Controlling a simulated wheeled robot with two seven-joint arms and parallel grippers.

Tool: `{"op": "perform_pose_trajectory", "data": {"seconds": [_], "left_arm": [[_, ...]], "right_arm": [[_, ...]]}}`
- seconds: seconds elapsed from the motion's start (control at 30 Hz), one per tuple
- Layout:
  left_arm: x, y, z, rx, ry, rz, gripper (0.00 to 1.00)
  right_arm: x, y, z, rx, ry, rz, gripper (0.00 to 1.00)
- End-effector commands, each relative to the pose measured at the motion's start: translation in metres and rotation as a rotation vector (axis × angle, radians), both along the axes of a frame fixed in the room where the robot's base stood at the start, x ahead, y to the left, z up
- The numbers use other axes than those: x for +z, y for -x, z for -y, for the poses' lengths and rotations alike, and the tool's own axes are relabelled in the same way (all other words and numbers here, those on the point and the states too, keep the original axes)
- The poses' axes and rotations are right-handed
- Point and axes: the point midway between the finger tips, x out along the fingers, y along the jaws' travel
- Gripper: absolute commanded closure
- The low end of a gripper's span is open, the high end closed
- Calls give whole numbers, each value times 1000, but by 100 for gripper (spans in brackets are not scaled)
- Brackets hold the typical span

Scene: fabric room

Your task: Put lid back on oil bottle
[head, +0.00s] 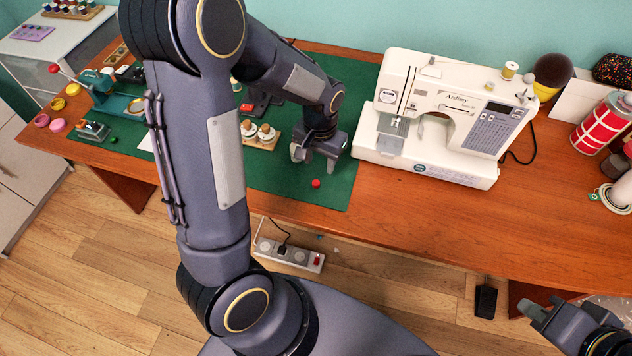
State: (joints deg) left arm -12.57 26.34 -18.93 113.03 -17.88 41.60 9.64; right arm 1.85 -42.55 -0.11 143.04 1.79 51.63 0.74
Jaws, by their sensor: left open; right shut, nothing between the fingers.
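A small red piece (316,183), possibly the lid, lies on the green mat (290,190) near its front right corner. My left gripper (316,160) is open, fingers pointing down, just behind the red piece and apart from it in the picture. I cannot make out an oil bottle for certain; my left arm hides part of the mat. My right gripper (536,309) is shut and empty at the lower right, in front of the table.
A white sewing machine (445,120) stands right of the mat. A wooden tray with round pieces (268,145) is left of my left gripper. A teal press (105,95) stands at the left. The front right tabletop (420,215) is clear.

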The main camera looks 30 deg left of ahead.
Motion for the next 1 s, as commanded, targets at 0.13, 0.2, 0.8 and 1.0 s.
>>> {"op": "perform_pose_trajectory", "data": {"seconds": [0.13,0.2,0.8,1.0], "left_arm": [[-15,1,-1,1,0,-5,56],[-23,1,-1,0,0,-5,56],[-64,7,-6,0,0,-7,56],[-77,6,-6,0,1,-2,56]], "right_arm": [[-1,0,0,0,0,0,100],[-1,0,0,0,0,0,100],[3,0,0,0,0,0,100],[4,0,0,0,0,0,100]]}}
